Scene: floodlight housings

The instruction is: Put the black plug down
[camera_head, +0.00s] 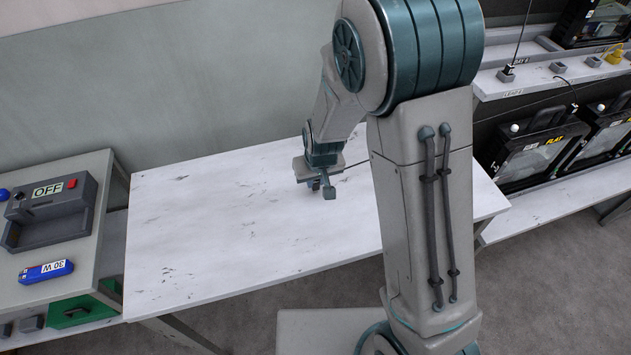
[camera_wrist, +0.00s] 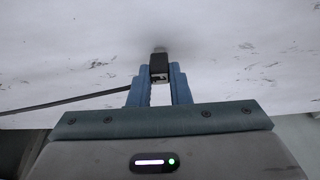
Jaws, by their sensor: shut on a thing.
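My gripper (camera_wrist: 159,86) is shut on the black plug (camera_wrist: 159,64), which sits between the blue fingertips in the wrist view. A dark cable (camera_wrist: 70,104) runs off to the left from near the plug. In the head view my gripper (camera_head: 316,186) is low over the white table (camera_head: 230,230), near its middle. The plug is too small to make out there. A soft shadow shows on the table by the plug; I cannot tell whether the plug touches the surface.
At the left, a bench holds a grey box marked OFF (camera_head: 50,205) and a blue 30 W device (camera_head: 46,271). At the right, shelves hold black floodlight housings (camera_head: 535,155) and small grey sockets (camera_head: 557,68). Much of the white table is clear.

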